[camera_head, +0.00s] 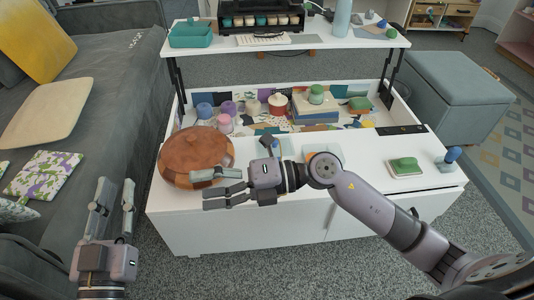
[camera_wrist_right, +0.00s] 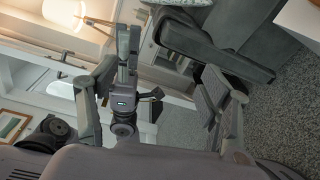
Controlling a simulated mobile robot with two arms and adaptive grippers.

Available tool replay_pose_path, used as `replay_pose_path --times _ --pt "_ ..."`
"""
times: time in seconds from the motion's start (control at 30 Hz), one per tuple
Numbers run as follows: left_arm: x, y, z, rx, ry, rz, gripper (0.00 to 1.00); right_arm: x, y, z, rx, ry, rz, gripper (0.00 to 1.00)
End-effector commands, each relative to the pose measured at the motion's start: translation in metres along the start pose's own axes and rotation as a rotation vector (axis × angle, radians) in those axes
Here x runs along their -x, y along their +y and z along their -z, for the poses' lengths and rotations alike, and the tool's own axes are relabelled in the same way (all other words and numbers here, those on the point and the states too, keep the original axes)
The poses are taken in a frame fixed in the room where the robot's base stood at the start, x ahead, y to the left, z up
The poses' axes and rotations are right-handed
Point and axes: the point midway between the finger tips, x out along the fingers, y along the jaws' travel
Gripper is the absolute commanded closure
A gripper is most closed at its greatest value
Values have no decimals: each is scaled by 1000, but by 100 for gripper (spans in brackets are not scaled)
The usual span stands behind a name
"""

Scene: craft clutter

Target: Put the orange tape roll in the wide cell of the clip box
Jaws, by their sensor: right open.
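In the head view, my right gripper (camera_head: 208,187) is open and empty, in front of the brown round pot above the white table's front edge. Its open fingers also show in the wrist view (camera_wrist_right: 155,105), with nothing between them. My left gripper (camera_head: 115,195) is open and empty, left of the table. A pale blue-edged tray (camera_head: 336,149), possibly the clip box, lies behind my right forearm, which hides part of it. A small orange patch (camera_head: 318,154) shows there; I cannot tell whether it is the tape roll. The box's cells cannot be made out.
A large brown round pot (camera_head: 188,153) stands at the table's left. A green block on a pad (camera_head: 405,165) and a blue item (camera_head: 452,155) are at the right. Jars, books and papers fill the recess behind. A raised shelf (camera_head: 285,42) overhangs the back.

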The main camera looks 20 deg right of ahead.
Motion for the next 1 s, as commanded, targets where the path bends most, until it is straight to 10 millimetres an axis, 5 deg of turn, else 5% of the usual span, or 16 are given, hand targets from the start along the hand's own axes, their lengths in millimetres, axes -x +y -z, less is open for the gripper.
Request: replay_pose_path --times 0.1,0.23,0.4,0.6,1.0 --pt "0 0 0 0 0 0 78 3 73 5 -266 -158 -407 28" --pt "0 0 0 0 0 0 78 43 104 -19 -615 -382 -734 28" --pt "0 0 0 0 0 0 78 93 75 -38 -1072 -633 -955 28" --pt "0 0 0 0 0 0 78 112 39 -31 -1381 -750 -1018 28" --pt "0 0 0 1 0 0 78 113 34 -29 -1429 -761 -1022 28"
